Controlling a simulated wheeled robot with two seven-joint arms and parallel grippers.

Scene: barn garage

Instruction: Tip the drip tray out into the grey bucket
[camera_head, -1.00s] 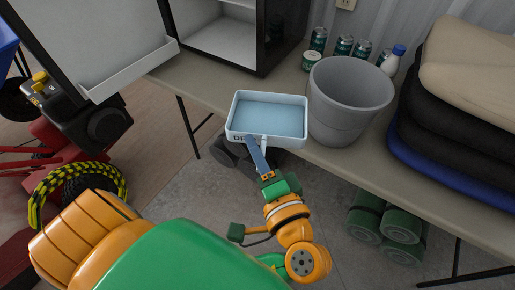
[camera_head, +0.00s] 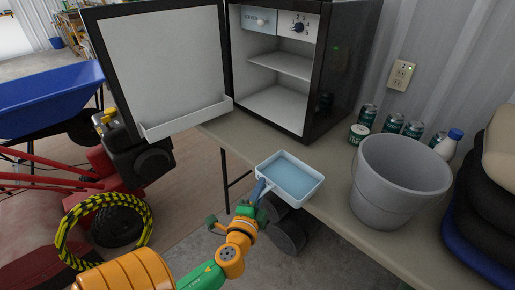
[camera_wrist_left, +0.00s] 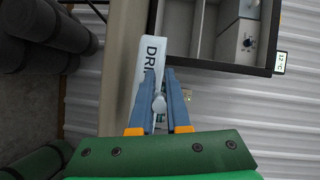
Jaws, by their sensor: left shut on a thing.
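The drip tray (camera_head: 314,193) is a shallow white rectangular tray with a pale blue surface inside, which looks like water. It appears about level, held at the front edge of the workbench. My left gripper (camera_head: 262,189) is shut on its front side; in the left wrist view the fingers (camera_wrist_left: 159,98) close around a small pale knob below the tray's lettered front (camera_wrist_left: 150,52). The grey bucket (camera_head: 385,200) stands upright and open on the bench, right of the tray and apart from it. Its inside bottom is hidden. My right gripper is not in view.
An open fridge (camera_head: 345,70) stands on the workbench (camera_head: 235,133), its door (camera_head: 160,65) swung left. Cans (camera_head: 391,123) and a blue-capped bottle (camera_head: 449,142) stand behind the bucket. Dark folded stacks (camera_head: 490,200) lie at right. A red machine and blue wheelbarrow (camera_head: 45,90) are left.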

